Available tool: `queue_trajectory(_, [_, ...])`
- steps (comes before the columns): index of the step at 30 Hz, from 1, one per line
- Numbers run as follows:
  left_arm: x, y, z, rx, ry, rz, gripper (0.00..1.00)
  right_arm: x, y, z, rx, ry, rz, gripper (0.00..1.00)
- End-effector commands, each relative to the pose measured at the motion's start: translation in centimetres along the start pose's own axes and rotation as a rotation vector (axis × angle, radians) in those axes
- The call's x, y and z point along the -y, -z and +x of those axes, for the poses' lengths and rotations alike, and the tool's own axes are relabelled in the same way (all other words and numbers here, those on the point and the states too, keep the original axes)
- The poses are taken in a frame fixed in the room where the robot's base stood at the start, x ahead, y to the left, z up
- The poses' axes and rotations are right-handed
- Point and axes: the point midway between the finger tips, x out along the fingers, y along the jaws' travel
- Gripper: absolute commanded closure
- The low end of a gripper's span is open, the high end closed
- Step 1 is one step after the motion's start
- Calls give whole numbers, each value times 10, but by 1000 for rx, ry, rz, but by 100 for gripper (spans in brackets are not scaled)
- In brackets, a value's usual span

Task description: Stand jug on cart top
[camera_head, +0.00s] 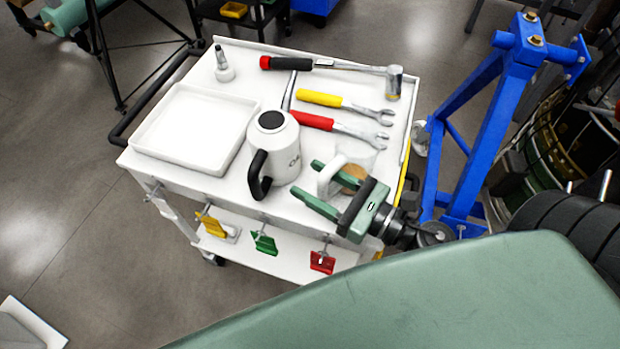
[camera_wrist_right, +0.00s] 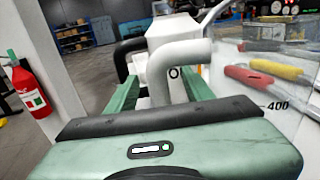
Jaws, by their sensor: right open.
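A clear jug (camera_head: 362,156) with a white handle (camera_head: 329,176) stands on the front right of the white cart top (camera_head: 225,183). A brownish round patch shows low in it. My right gripper (camera_head: 308,180) is open, its green fingers on either side of the handle. In the right wrist view the handle (camera_wrist_right: 178,55) rises between the two fingers (camera_wrist_right: 160,95), and the clear body with a 400 mark (camera_wrist_right: 268,90) is to the right. I cannot tell whether the fingers touch the handle. My left gripper is not in view.
A white oil can (camera_head: 288,150) with a black handle stands just left of the jug. A white tray (camera_head: 190,130), hammer (camera_head: 340,66), yellow wrench (camera_head: 345,103) and red wrench (camera_head: 338,126) lie on the cart. A blue stand (camera_head: 480,130) is close on the right.

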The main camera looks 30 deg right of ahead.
Motion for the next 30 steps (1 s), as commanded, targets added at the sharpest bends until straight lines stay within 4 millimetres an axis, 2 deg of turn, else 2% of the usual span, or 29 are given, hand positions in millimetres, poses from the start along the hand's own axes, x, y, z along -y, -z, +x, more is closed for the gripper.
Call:
queue_trajectory(19, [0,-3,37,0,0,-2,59,0,3,-52,-1,0,1,48])
queue_trajectory(30, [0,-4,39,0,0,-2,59,0,0,-58,0,-1,0,48])
